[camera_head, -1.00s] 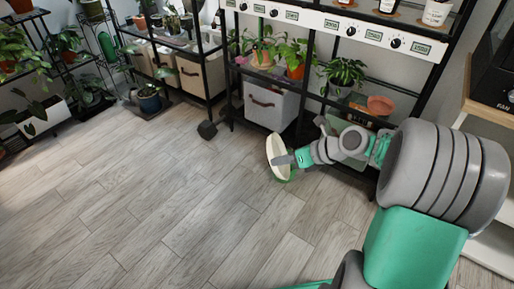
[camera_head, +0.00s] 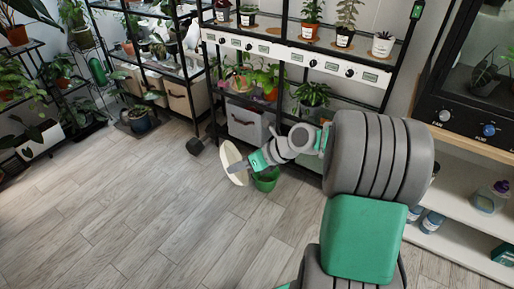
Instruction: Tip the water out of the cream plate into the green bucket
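The cream plate (camera_head: 232,162) is at the end of my arm, left of and a little above the green bucket. It is tilted steeply, nearly on edge. My gripper (camera_head: 247,164) is at the plate's right side and appears shut on it; the fingertips are small and partly hidden. The green bucket (camera_head: 265,182) stands on the floor just right of the plate, partly covered by my arm. No water can be made out on the plate or in the bucket.
A black shelf rack with potted plants and a grey fabric bin (camera_head: 247,122) stands behind the bucket. A white shelf unit (camera_head: 455,240) with bottles is at the right. The wooden floor (camera_head: 130,215) at the left and front is clear.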

